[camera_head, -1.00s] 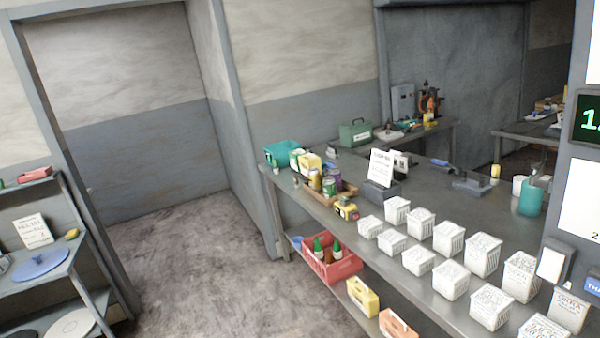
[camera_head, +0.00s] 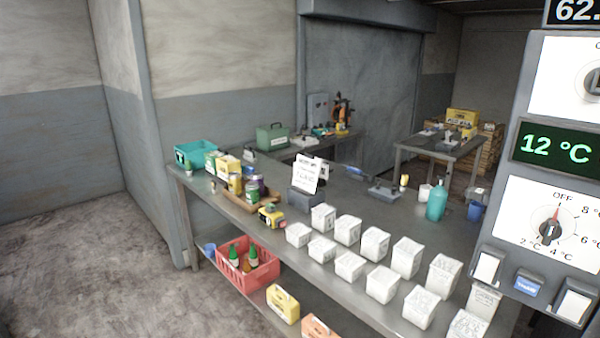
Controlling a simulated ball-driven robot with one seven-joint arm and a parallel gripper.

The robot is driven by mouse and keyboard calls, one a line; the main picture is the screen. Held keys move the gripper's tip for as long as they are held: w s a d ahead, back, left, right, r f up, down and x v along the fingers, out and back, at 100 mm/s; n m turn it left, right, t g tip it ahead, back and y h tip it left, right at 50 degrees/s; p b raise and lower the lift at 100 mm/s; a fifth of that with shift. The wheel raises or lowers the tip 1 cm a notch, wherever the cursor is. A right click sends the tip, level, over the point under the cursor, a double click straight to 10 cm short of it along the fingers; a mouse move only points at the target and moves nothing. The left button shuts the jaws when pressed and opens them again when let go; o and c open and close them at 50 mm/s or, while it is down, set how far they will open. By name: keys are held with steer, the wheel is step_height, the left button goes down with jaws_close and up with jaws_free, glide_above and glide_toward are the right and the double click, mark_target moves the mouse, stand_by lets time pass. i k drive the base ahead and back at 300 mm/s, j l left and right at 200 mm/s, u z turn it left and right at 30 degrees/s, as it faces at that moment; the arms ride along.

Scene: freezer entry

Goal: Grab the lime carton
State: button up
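Several white cartons stand in rows along the right half of the metal bench (camera_head: 330,214). One carton (camera_head: 323,217) is at the far end of the rows, another (camera_head: 407,257) is in the middle, and another (camera_head: 420,306) is near the front edge. Their printed labels are too small to read in this view, so I cannot tell which one is the lime carton. My gripper does not show in the camera view.
A control panel (camera_head: 562,215) with a dial and a "12 °C" display stands close at right. A teal bottle (camera_head: 437,204), sign (camera_head: 308,174), tape measure (camera_head: 271,216) and teal bin (camera_head: 196,155) are on the bench. A red crate (camera_head: 262,274) sits below. The floor at left is clear.

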mark_target(210, 156)
steer(key=i+j, duration=0.85)
steer(key=i, duration=0.2)
steer(key=i+j, duration=0.85)
steer(key=i, duration=0.2)
steer(key=i+j, duration=0.9)
steer(key=i, duration=0.15)
